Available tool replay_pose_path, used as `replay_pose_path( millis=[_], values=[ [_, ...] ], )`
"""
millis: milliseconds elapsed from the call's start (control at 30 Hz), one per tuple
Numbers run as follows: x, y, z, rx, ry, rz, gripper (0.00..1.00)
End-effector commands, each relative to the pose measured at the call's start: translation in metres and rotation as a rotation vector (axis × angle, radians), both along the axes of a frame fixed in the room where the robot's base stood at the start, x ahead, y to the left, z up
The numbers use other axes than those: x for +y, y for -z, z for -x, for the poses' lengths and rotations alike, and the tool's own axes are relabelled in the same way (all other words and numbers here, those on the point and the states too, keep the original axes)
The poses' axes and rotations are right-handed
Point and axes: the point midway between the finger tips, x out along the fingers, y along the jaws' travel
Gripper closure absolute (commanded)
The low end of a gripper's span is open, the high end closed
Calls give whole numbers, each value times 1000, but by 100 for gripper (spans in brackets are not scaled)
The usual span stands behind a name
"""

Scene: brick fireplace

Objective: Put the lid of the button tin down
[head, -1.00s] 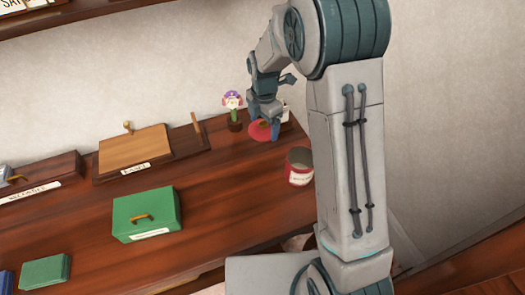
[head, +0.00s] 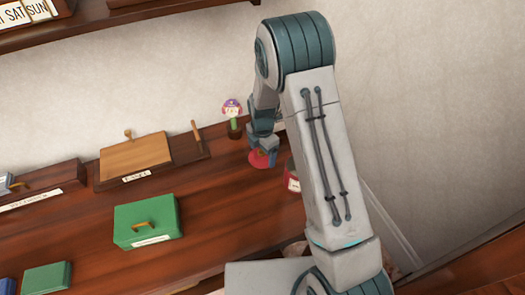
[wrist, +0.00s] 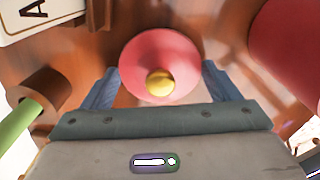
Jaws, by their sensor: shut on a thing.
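The red round lid (head: 259,160) with its gold knob (wrist: 160,84) is held in my gripper (head: 264,152). In the wrist view, the lid (wrist: 150,54) shows just beyond the two blue-grey fingers, with the knob between them. My gripper is shut on the lid, low over the brown desk. I cannot tell whether the lid touches the wood. The red button tin (head: 292,180) stands just right of the lid, apart from it and partly hidden by my arm. The tin's red side (wrist: 292,38) also shows at the upper right of the wrist view.
A small flower pot (head: 234,128) stands behind the lid, near the wall. A wooden board (head: 135,160) lies on the desk to the left, and a green box (head: 146,222) sits in front of it. The desk between the green box and the lid is clear.

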Motion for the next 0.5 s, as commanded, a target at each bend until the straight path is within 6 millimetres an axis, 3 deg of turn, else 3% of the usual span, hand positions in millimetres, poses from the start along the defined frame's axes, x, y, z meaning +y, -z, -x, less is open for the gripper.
replay_pose_path(
  millis=[133,167,200,233,500],
  values=[
    [0,5,0,0,1,0,39],
    [0,4,0,0,1,0,15],
    [0,3,0,0,1,0,4],
    [0,3,0,0,1,0,0],
    [0,0,0,0,0,0,0]
  ],
)
